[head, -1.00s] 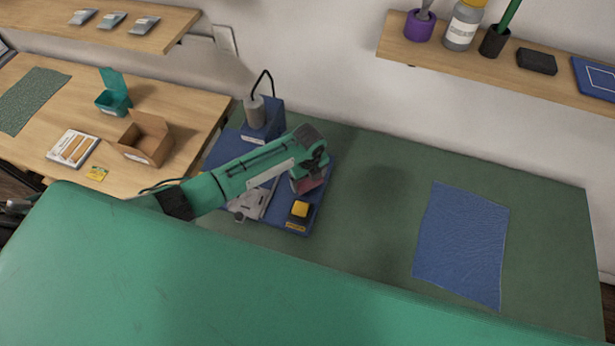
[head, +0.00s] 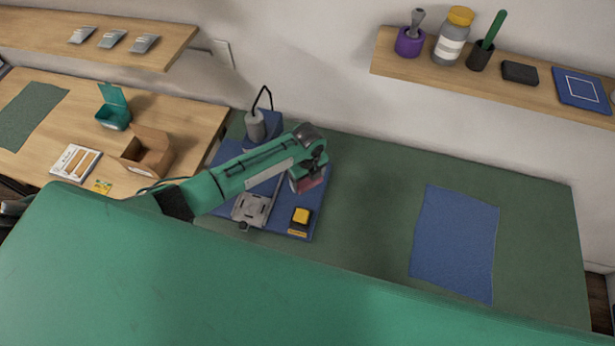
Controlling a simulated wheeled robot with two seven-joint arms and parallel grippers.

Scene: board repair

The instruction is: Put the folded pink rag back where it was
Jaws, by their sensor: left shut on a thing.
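The folded pink rag (head: 309,184) shows as a small pink-red patch under my left gripper (head: 307,179). The gripper is shut on it, and the fingers hide most of it. It is over the right part of a blue station board (head: 275,220) on the green mat. I cannot tell whether the rag touches the board or hangs above it. My right gripper is not in view.
On the blue board are a grey metal fixture (head: 250,209), a yellow-topped black block (head: 301,217) and a corded grey tool (head: 256,127). A blue cloth (head: 455,243) lies on the green mat (head: 365,215), with clear mat between. A shelf (head: 500,88) runs above.

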